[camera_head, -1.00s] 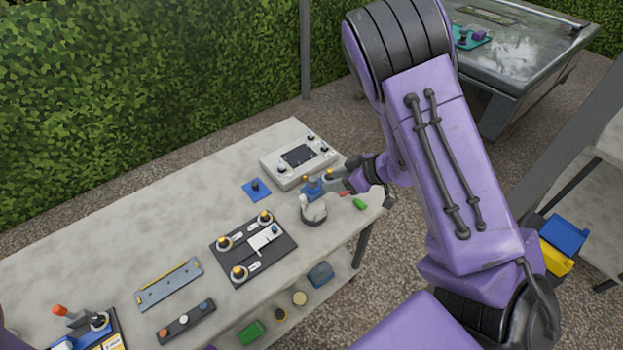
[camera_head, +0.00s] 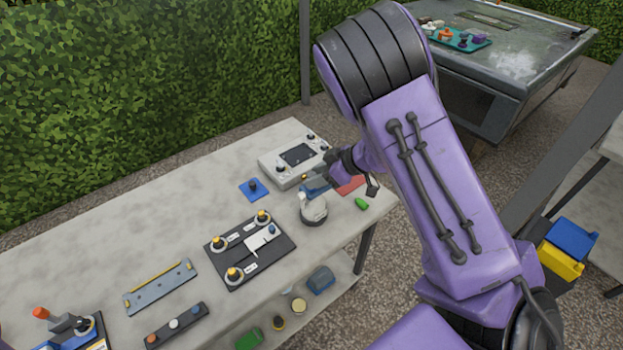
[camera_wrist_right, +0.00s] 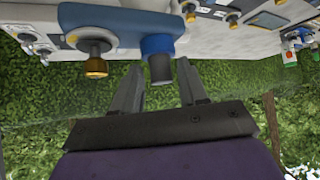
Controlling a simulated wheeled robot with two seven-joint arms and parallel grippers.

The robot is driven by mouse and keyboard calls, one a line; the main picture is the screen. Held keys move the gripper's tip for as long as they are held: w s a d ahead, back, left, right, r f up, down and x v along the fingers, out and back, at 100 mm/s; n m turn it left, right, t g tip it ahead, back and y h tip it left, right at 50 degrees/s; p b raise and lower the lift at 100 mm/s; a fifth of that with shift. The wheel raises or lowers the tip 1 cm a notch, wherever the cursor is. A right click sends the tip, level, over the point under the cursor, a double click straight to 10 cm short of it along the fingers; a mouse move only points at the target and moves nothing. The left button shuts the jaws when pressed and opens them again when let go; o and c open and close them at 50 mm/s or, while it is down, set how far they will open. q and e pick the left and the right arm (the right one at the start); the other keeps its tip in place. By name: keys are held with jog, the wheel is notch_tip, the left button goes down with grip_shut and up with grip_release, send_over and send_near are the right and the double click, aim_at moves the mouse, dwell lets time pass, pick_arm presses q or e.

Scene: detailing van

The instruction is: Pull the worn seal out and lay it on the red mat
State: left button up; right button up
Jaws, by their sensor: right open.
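My right gripper (camera_head: 319,174) is at the far right part of the table, above a small blue fixture (camera_head: 315,190). In the right wrist view my open gripper (camera_wrist_right: 158,72) has its fingers to either side of a dark grey post. The post rises from a blue round housing (camera_wrist_right: 160,44); finger contact is unclear. A brass knob (camera_wrist_right: 96,65) on a pale ring stands beside it. I cannot tell which part is the worn seal. The red mat (camera_head: 352,184) lies just right of the fixture, partly hidden by my wrist. My left gripper is not in view.
A white control box (camera_head: 283,168) stands behind the fixture and a whitish round object (camera_head: 314,210) in front. A green piece (camera_head: 362,204) lies near the table's right edge. A black panel (camera_head: 222,265) with brass knobs lies left. The table's back left is clear.

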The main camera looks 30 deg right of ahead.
grip_shut()
jog(key=shift+r, duration=0.1)
dwell(0.3)
jog(key=shift+r+p, duration=2.45)
jog(key=shift+p, duration=0.65)
